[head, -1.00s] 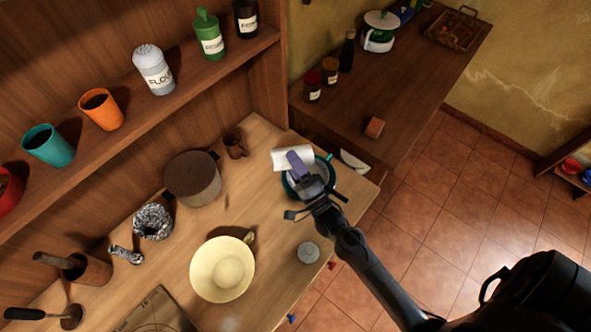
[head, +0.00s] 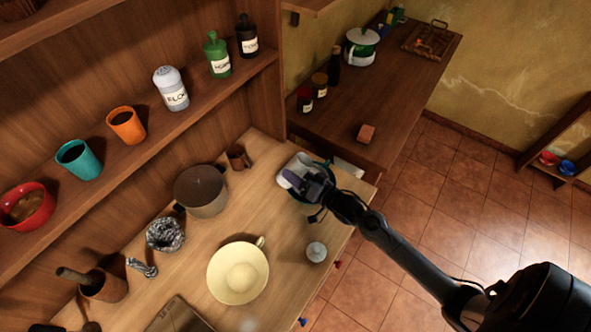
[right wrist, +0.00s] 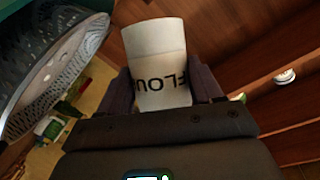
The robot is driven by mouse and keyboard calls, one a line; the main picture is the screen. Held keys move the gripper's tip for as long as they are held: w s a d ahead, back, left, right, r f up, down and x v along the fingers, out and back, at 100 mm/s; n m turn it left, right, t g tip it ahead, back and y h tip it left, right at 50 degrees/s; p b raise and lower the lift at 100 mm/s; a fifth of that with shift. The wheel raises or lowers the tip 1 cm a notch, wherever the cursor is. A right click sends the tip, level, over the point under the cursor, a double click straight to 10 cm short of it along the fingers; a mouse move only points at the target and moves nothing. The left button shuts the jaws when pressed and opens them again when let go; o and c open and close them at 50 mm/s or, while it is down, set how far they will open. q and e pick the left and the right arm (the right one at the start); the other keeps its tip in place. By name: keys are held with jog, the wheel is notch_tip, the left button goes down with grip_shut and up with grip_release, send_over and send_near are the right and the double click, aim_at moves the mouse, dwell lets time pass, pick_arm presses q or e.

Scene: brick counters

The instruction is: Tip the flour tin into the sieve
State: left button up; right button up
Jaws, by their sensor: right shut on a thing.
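My right gripper (head: 314,184) is shut on the white flour tin (head: 296,173). In the right wrist view the tin (right wrist: 157,62) sits between the fingers, its FLOUR lettering upside down. In the head view the tin is tilted above a teal-rimmed vessel (head: 328,172) at the counter's back right corner. The sieve (right wrist: 60,65) shows in the right wrist view as a grey mesh bowl to the left of the tin, with a teal edge close by. The tin and gripper hide most of it in the head view. I cannot see flour falling. My left gripper is not in view.
A cream bowl (head: 238,272), a small pale round lid-like thing (head: 316,252), a brown pot (head: 200,190) and a brown mug (head: 237,157) stand on the counter. Wood between cream bowl and sieve is mostly clear.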

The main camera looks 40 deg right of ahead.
jog(key=n+p, duration=0.1)
jog(key=p, duration=0.1)
jog(key=d+n+g+p, duration=0.1)
jog(key=shift+s+r+h+p, duration=0.15)
jog(key=shift+r+h+p, duration=0.15)
jog(key=shift+r+p, duration=0.1)
jog(key=shift+s+d+f+n+g+h+p, duration=0.15)
jog(key=shift+d+n+g+h+p, duration=0.15)
jog(key=shift+n+g+p, duration=0.55)
jog(key=shift+d+f+n+p, duration=0.1)
jog(key=shift+n+p, duration=0.25)
jog(key=shift+p, duration=0.35)
jog(key=shift+h, duration=0.3)
